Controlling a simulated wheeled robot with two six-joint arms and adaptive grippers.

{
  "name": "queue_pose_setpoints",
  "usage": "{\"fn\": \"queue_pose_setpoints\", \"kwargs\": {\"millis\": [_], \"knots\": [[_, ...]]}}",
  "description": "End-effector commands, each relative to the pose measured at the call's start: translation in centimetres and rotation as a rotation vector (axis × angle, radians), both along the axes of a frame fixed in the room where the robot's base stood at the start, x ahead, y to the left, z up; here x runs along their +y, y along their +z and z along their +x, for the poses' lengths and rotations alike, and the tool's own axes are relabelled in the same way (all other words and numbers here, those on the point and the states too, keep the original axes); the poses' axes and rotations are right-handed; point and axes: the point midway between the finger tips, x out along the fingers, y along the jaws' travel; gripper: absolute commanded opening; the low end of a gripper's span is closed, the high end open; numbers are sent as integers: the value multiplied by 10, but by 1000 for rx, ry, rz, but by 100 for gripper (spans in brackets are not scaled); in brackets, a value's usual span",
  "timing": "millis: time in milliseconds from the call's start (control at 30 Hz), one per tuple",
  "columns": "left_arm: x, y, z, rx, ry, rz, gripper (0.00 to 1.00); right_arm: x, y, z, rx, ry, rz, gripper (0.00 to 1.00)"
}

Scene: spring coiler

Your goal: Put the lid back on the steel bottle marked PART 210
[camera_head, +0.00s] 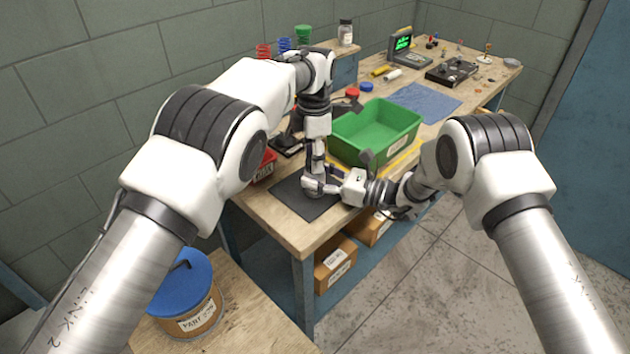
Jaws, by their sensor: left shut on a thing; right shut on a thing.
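My two grippers meet over the black mat (290,198) near the front of the workbench. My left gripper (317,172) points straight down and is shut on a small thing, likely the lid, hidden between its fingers. My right gripper (330,184) comes in from the right, low over the mat, and is shut on the steel bottle (314,193), of which only a small grey part shows. The bottle appears upright on the mat. I cannot read its marking, and I cannot tell whether lid and bottle touch.
A green bin (374,132) stands just behind the grippers, and a red box (265,167) is at their left. A blue cloth (426,102) lies farther back. A blue-lidded tub (186,295) stands at the front left. Cardboard boxes (336,264) sit on the lower shelf.

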Motion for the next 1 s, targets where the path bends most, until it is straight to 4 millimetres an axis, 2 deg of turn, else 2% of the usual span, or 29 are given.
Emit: {"fn": "queue_pose_setpoints", "kwargs": {"millis": [100,933,967,1000], "knots": [[0,-1,0,1,-374,0,0,0,-1,0,2,0,-1,0],[-1,-3,-1,-1,-3089,0,0,0,-2,0,3,-1,-2,0],[-1,-3,-1,1,3097,0,0,0,-2,0,3,-1,-2,0],[-1,-3,-1,1,2966,0,0,0,-2,0,3,-1,-2,0]]}}
